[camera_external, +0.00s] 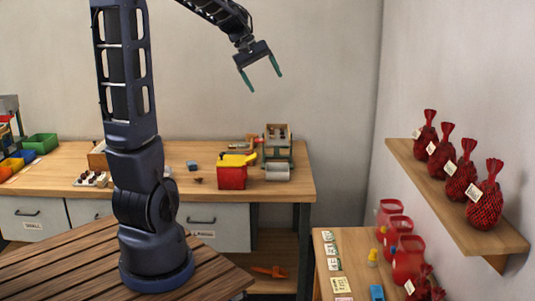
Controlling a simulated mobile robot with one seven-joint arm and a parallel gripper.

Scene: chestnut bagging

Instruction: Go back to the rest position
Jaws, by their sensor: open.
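My gripper (263,82) is at the upper middle of the external view. Its two green fingers point down and stand apart, with nothing between them. It hangs in the air, well above the back workbench (290,180). My arm rises from its base on a slatted wooden table (60,277) and bends over to the right at the top, partly outside the picture. Several red net bags (484,205) with white tags stand in a row on a wall shelf (448,218) at the right, apart from my gripper.
On the back workbench are a red and yellow container (232,176), a small machine (277,152) and a green bin (41,143). A lower right table (325,272) holds red scoop-like containers (407,258) and labels. An orange tool (269,272) lies below. The air around my gripper is clear.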

